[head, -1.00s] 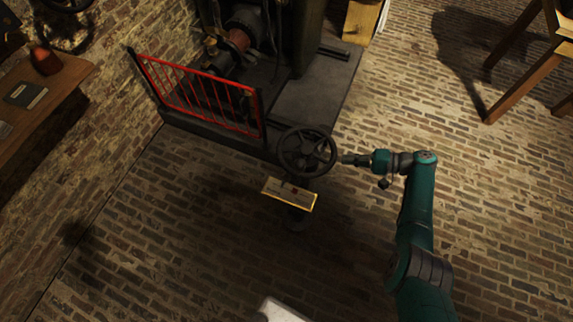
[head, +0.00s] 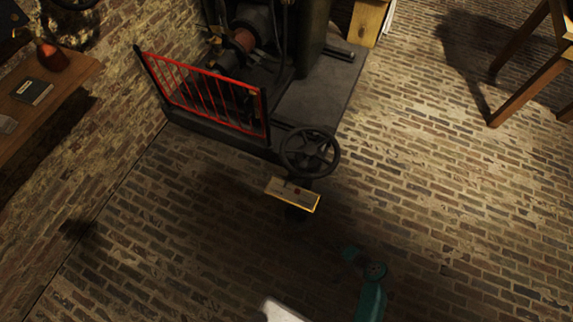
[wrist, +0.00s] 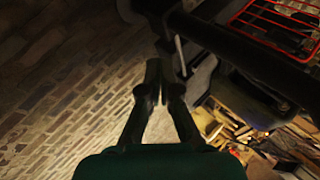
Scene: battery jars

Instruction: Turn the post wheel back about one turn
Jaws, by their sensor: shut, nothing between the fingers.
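The post wheel (head: 311,153) is a dark spoked handwheel on a post, at the front right corner of the machine's dark base in the head view. My gripper (wrist: 156,72) shows in the wrist view with its fingers shut together and nothing between them. A dark curved part crosses the top of that view beyond the fingertips; I cannot tell if it is the wheel's rim. In the head view my teal arm is low, below and right of the wheel, and clear of it. The gripper itself cannot be made out there.
A red railing (head: 205,92) stands left of the wheel along the machine's base. A yellow-edged plate (head: 293,194) is just below the wheel. A wooden table (head: 60,85) is at the left wall. The brick floor to the right is open, with wooden legs at upper right.

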